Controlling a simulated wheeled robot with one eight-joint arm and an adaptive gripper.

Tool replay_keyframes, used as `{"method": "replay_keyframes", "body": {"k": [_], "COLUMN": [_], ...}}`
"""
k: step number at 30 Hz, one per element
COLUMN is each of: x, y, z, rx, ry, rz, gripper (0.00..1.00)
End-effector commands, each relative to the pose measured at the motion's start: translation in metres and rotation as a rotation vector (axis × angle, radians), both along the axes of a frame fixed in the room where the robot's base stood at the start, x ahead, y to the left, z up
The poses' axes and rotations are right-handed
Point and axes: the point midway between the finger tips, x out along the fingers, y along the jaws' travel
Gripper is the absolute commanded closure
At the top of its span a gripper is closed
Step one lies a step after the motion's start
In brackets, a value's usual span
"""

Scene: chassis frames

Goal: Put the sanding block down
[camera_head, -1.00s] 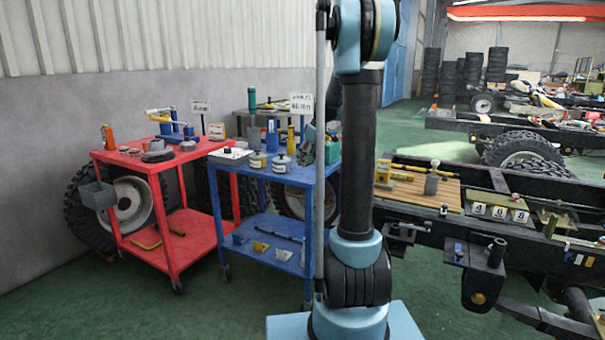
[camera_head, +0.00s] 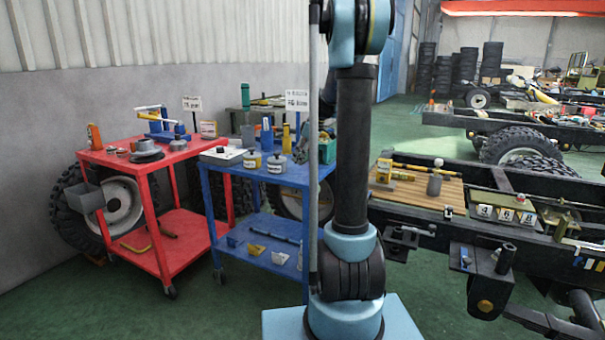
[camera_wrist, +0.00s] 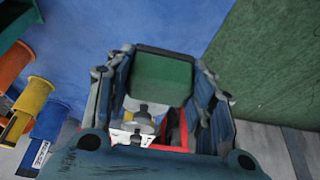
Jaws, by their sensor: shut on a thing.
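The sanding block (camera_wrist: 163,82) looks like a dark green block with a grey upper edge in the wrist view. My gripper (camera_wrist: 165,72) is shut on it, with one jointed finger at each side. The blue cart's top (camera_wrist: 110,22) shows behind and beyond the block. In the head view the blue cart (camera_head: 215,166) stands left of my arm, and a green shape (camera_head: 327,150) shows at its right end, partly hidden by my arm. I cannot tell the gap between block and cart top.
Tins (camera_head: 277,163), a white box (camera_head: 222,155) and upright coloured tools (camera_head: 267,135) stand on the blue cart. A red cart (camera_head: 130,162) is to its left. A chassis frame with a wooden board (camera_head: 415,190) is at right. Green floor lies right of the cart in the wrist view.

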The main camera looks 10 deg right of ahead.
Motion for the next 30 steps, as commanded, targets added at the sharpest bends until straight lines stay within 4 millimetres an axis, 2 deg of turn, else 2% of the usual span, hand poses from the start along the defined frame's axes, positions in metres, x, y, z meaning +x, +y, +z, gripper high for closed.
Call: {"method": "replay_keyframes", "body": {"k": [3, 10, 16, 30], "x": [0.0, 0.0, 0.0, 0.0], "y": [0.001, 0.002, 0.002, 0.002], "z": [-0.015, -0.029, -0.054, -0.062], "rx": [0.0, 0.0, 0.0, 0.0], "ry": [0.0, 0.0, 0.0, 0.0], "rz": [0.001, 0.002, 0.002, 0.001], "gripper": [0.89, 0.89, 0.89, 0.89]}}
